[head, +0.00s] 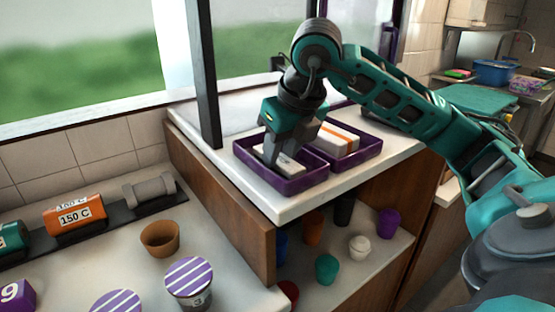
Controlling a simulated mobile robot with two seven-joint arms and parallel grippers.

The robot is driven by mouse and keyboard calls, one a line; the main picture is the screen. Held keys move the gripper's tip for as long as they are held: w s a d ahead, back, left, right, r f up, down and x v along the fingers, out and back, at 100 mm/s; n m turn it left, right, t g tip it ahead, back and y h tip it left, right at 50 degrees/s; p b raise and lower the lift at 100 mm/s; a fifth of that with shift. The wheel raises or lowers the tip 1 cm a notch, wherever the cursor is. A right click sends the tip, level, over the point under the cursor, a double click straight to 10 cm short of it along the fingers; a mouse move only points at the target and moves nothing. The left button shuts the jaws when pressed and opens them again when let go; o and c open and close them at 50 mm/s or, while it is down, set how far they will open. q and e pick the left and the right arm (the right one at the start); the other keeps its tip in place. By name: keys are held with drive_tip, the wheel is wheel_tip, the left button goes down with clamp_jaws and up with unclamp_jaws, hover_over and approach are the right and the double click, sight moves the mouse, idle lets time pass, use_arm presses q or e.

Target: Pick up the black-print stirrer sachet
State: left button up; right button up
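My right gripper (272,152) points down into the left compartment of a purple two-part tray (295,185) on the white counter. A white sachet with dark print (288,165) lies in that compartment, right at the fingertips. The fingers partly cover it, and I cannot tell whether they are closed on it. My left gripper is not in view.
A dark upright post (207,80) stands left of the tray. Several coloured cups stand on the shelf below. The counter left of the tray is clear.

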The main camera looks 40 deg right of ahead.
drive_tip(key=c, duration=0.5)
drive_tip(key=shift+r, duration=0.15)
wheel_tip(320, 180, up, 14)
drive_tip(key=p, duration=0.6)
wheel_tip(320, 180, up, 6)
hover_over(281, 159)
